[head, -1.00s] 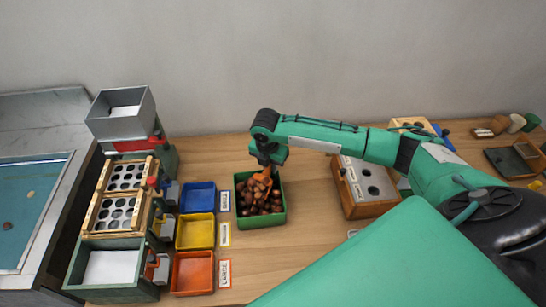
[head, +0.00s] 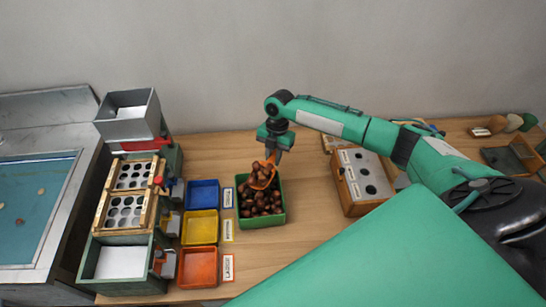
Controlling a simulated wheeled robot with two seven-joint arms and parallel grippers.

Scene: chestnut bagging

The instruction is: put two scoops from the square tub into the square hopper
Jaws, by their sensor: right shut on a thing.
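The square tub is a green container (head: 262,222) holding a heap of brown chestnuts (head: 258,203), right of the colored trays. My right gripper (head: 272,157) is above the tub, shut on an orange-brown scoop (head: 273,176). The scoop is over the heap at the tub's back, with chestnuts at it; whether it still touches the heap I cannot tell. The square hopper (head: 130,126) is a grey open box on top of the sorter at the left, with a white floor visible inside. My left gripper is not in view.
Blue (head: 202,193), yellow (head: 200,228) and orange (head: 198,267) trays with labels stand between the sorter (head: 128,208) and tub. A wooden box with a holed grey top (head: 366,175) stands to the right. A teal-surfaced basin (head: 28,200) is at far left.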

